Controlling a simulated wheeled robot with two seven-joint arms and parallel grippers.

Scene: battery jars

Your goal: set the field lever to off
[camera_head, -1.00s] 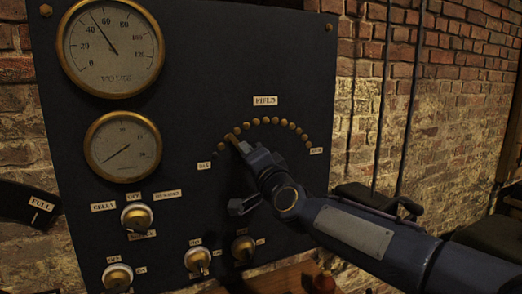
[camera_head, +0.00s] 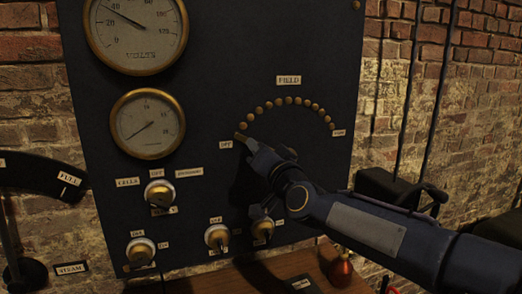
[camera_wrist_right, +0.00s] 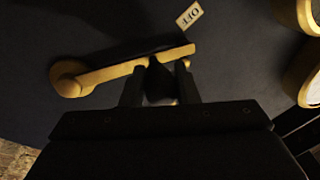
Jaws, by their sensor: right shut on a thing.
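The brass field lever (camera_wrist_right: 110,75) shows in the wrist view, with its round pivot at the left and its tip just below the OFF label (camera_wrist_right: 189,14). In the head view the lever's tip (camera_head: 240,136) is at the left end of the stud arc, beside the OFF label (camera_head: 226,145). My right gripper (camera_wrist_right: 158,84) is shut on the lever's dark grip, between its two fingers. In the head view my right gripper (camera_head: 251,145) and arm hide most of the lever. My left gripper is not in view.
The dark panel (camera_head: 215,75) also carries two gauges (camera_head: 148,122) and several brass knobs (camera_head: 160,193) at lower left. A FIELD label (camera_head: 289,80) is above the studs (camera_head: 290,100). A brown table (camera_head: 310,265) with a red object (camera_head: 341,268) is below.

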